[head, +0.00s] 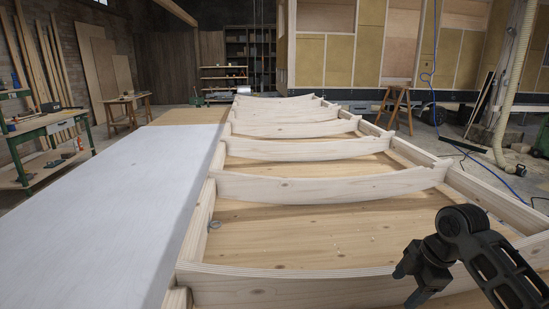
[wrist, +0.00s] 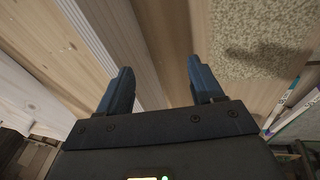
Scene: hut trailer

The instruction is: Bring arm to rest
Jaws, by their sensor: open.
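My gripper (wrist: 160,85) shows in the wrist view with its two dark blue fingers apart and nothing between them. In the head view my gripper (head: 404,285) is at the lower right, above the near right part of a wooden frame (head: 280,188). The frame has pale curved cross ribs over a plank floor. In the wrist view pale planks (wrist: 105,25) lie behind the fingers. I cannot tell how far the fingers are from the wood.
A white panel surface (head: 120,200) runs along the frame's left side. A green workbench (head: 40,135) stands at the far left, a sawhorse (head: 397,103) behind the frame. A hose (head: 515,85) and blue cable (head: 432,90) hang at right. A speckled surface (wrist: 265,35) shows in the wrist view.

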